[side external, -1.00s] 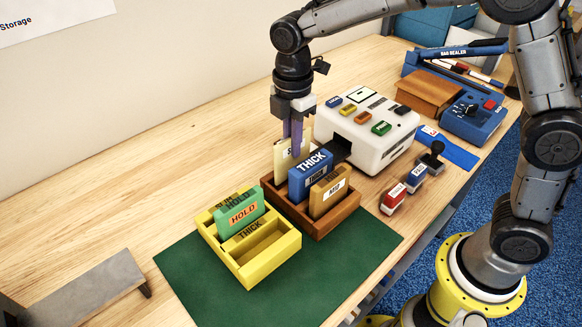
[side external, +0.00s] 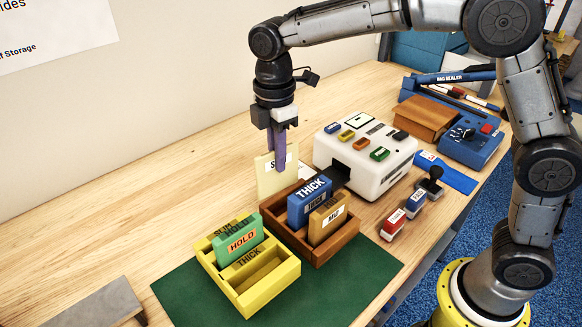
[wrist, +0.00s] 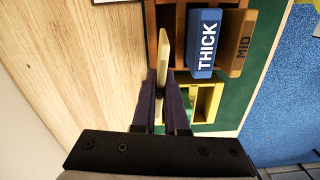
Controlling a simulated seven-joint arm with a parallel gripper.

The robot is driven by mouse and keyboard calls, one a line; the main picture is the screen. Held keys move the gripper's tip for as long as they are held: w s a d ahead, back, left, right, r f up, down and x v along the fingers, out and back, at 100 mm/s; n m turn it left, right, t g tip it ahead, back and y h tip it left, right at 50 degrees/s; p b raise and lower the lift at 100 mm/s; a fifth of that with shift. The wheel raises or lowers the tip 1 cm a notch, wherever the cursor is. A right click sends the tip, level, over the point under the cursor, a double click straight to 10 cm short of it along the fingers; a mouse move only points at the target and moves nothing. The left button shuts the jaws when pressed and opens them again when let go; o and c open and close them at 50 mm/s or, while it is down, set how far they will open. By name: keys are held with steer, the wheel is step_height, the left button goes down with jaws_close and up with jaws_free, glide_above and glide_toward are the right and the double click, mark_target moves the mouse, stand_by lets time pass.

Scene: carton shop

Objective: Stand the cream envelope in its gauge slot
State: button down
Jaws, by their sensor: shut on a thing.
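The cream envelope (side external: 271,178) is upright between the fingers of my gripper (side external: 279,158), which is shut on it. It is raised at the back left of the brown wooden box (side external: 343,237); its lower edge is partly hidden by the box wall. In the wrist view the envelope (wrist: 163,57) shows edge-on between the purple fingers (wrist: 164,100). The yellow gauge (side external: 246,305) stands left of the brown box, with a green HOLD card (side external: 240,243) in it and compartments labelled SLIM and THICK. The THICK compartment looks empty.
A blue THICK packet (side external: 308,203) and a tan MID packet (side external: 328,216) stand in the brown box. A white machine (side external: 368,165) is just behind right. Stamps (side external: 394,225) stand at the right.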

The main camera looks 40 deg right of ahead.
steer(key=a+f+n, duration=0.1)
steer(key=a, duration=1.2)
steer(key=shift+s+a+f, duration=0.25)
steer(key=shift+s+f, duration=0.05)
steer(key=shift+s, duration=0.05)
steer(key=shift+f, duration=0.65)
stand_by(0.6)
steer(key=shift+f, duration=0.3)
steer(key=shift+f, duration=0.6)
stand_by(0.4)
steer(key=shift+f, duration=0.65)
